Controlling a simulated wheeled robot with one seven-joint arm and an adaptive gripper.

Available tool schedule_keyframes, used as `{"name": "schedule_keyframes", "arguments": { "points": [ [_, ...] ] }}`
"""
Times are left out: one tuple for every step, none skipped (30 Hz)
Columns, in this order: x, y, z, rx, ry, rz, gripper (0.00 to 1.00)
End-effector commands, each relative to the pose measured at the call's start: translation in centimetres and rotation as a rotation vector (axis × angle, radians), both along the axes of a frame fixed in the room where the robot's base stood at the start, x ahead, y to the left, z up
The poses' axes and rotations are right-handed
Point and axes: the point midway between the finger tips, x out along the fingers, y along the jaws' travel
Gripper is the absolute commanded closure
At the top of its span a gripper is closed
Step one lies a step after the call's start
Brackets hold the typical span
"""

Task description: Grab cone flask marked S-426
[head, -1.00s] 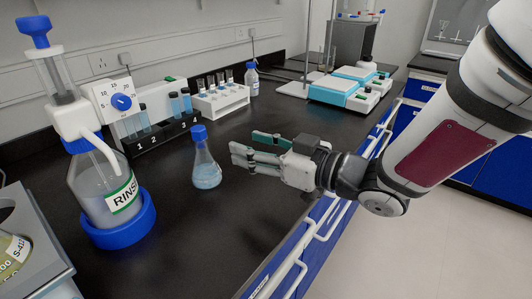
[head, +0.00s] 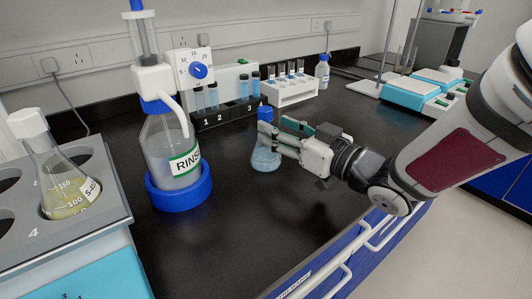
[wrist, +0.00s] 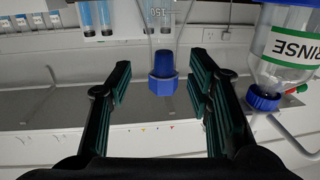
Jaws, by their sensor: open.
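A cone flask (head: 265,158) with a blue stopper and light blue liquid stands upright on the black bench. No marking on it can be read. My gripper (head: 284,136) is open and level, just right of this flask at neck height. In the wrist view, which looks upside down, the blue stopper (wrist: 163,72) shows between my two open fingers (wrist: 160,88), with gaps on both sides. Another cone flask (head: 65,190) with yellowish liquid and a white stopper sits in a grey rack at the left. Its label starts with S-4; the rest is unclear.
A RINSE bottle (head: 172,150) in a blue ring stands left of the flask. Behind are a numbered tube holder (head: 228,116) and a white tube rack (head: 290,94). The front bench edge and drawer handles (head: 365,240) lie below my arm.

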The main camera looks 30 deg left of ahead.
Motion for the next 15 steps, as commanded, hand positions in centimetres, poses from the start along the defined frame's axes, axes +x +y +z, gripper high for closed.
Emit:
{"name": "schedule_keyframes", "arguments": {
  "points": [
    [-0.1,0.9,-0.3,-0.001,0.000,0.005,0.53],
    [0.0,1.4,-0.4,-0.002,0.001,0.005,0.53],
    [0.0,2.0,-0.5,-0.001,0.000,0.004,0.53],
    [0.1,2.4,-0.5,0.000,-0.001,0.004,0.53],
    [0.2,2.7,-0.4,-0.001,-0.001,0.003,0.53],
    [0.4,3.1,-0.4,-0.001,-0.002,0.002,0.53],
    [0.5,3.4,-0.4,-0.001,-0.002,0.001,0.53],
    [0.5,3.6,-0.4,-0.001,-0.001,0.001,0.53],
    [0.6,3.8,-0.4,-0.001,-0.001,0.001,0.53],
    [0.6,3.9,-0.4,-0.001,-0.001,0.000,0.53],
    [0.6,3.9,-0.4,-0.001,-0.001,0.000,0.53],
    [0.7,3.9,-0.3,-0.001,-0.001,-0.001,0.53],
    [0.7,3.9,-0.3,-0.001,-0.001,-0.001,0.53],
    [0.7,3.9,-0.3,-0.001,-0.001,-0.001,0.53],
    [0.7,3.9,-0.3,-0.001,-0.001,-0.001,0.53]
  ]
}}
